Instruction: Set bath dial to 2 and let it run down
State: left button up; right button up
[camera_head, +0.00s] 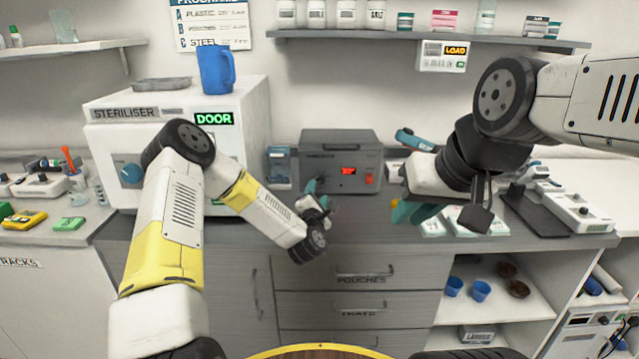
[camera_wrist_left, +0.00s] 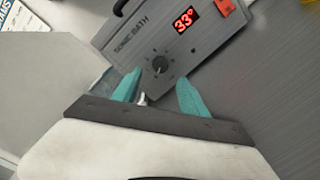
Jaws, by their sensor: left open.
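The grey sonic bath (camera_head: 318,145) stands on the counter against the back wall, with a red lit display (camera_head: 348,170). In the left wrist view the sonic bath (camera_wrist_left: 132,48) shows tilted; its display (camera_wrist_left: 183,20) appears to read 33. Its dark round dial (camera_wrist_left: 160,64) has marks around it, too small to read. My left gripper (camera_head: 318,190) is in front of the bath's lower left front. Its teal fingers (camera_wrist_left: 158,92) are open, one on each side below the dial, seemingly just short of it. My right gripper (camera_head: 416,210) hangs over the counter; its opening is unclear.
The steriliser (camera_head: 250,105) stands left of the bath, with a blue mug (camera_head: 214,70) on top. A blue container (camera_head: 279,165) sits between them. Right of my right gripper are white trays and a device (camera_head: 570,208). Drawers (camera_head: 360,276) lie below the counter.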

aim_at(321, 181)
pick_arm(q)
jog(key=w, duration=0.6)
jog(key=shift+w+d, duration=0.25)
jog(key=shift+d, duration=0.1)
grip_shut()
